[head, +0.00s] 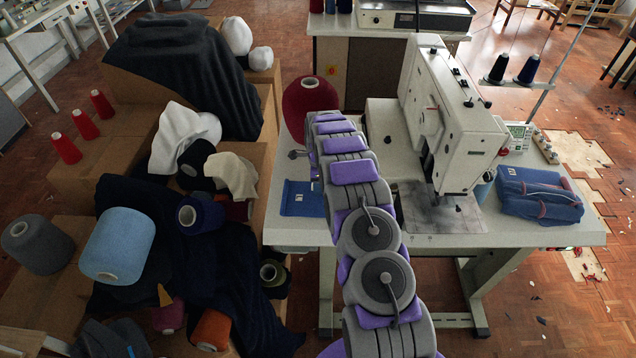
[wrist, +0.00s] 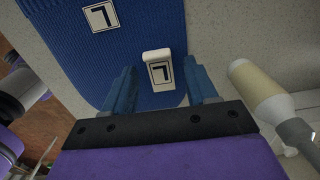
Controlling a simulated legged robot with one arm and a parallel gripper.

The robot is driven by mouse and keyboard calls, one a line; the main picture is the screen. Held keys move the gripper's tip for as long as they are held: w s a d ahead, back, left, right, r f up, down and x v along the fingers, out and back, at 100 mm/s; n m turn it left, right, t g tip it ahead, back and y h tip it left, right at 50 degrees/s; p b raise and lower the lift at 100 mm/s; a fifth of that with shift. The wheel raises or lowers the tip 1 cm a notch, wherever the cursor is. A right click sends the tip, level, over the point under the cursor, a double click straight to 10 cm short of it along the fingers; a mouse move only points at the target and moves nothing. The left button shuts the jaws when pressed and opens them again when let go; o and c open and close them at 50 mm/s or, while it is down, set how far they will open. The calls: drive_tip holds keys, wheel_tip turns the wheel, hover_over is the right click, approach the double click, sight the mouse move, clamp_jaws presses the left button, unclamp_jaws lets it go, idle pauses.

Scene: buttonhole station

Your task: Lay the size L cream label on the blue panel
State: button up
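The blue panel (head: 298,206) lies on the left part of the pale table, partly hidden by my arm in the head view. In the wrist view the ribbed blue panel (wrist: 60,45) fills the upper left. A flat square patch marked L (wrist: 102,16) is on it. The small cream label (wrist: 160,72), also marked L, is over the panel's edge end, between my fingers; I cannot tell whether it touches the panel. My gripper (wrist: 163,85) is open, its two blue fingers standing on either side of the label with gaps. The arm hides the gripper in the head view.
A cream-headed tool with a grey shaft (wrist: 258,92) lies just right of my gripper. The sewing machine (head: 452,120) stands right of my arm, with a folded blue bundle (head: 540,195) beyond it. A red yarn cone (head: 308,108) stands behind the panel; boxes of yarn and cloth are left.

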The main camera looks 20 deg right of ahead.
wheel_tip(320, 180, up, 17)
drive_tip(key=p, duration=0.3)
idle(0.5)
drive_tip(key=shift+d+r, duration=0.1)
drive_tip(key=s+a+r+n+g, duration=0.1)
drive_tip(key=s+a+r+n, duration=0.45)
drive_tip(key=s+r, duration=0.45)
drive_tip(key=s+a+r+n, duration=0.5)
drive_tip(key=s+r+n, duration=0.15)
drive_tip(key=s, duration=0.55)
drive_tip(key=s+a+n, duration=0.1)
drive_tip(key=s+n, duration=0.2)
drive_tip(key=s, duration=0.7)
drive_tip(key=s+a+n, duration=0.1)
drive_tip(key=s+n, duration=0.3)
drive_tip(key=s, duration=0.6)
drive_tip(key=s+a+r+n+g, duration=0.1)
drive_tip(key=s+a+n, duration=0.1)
drive_tip(key=s, duration=0.8)
drive_tip(key=shift+s+n, duration=0.35)
drive_tip(key=shift+n, duration=0.55)
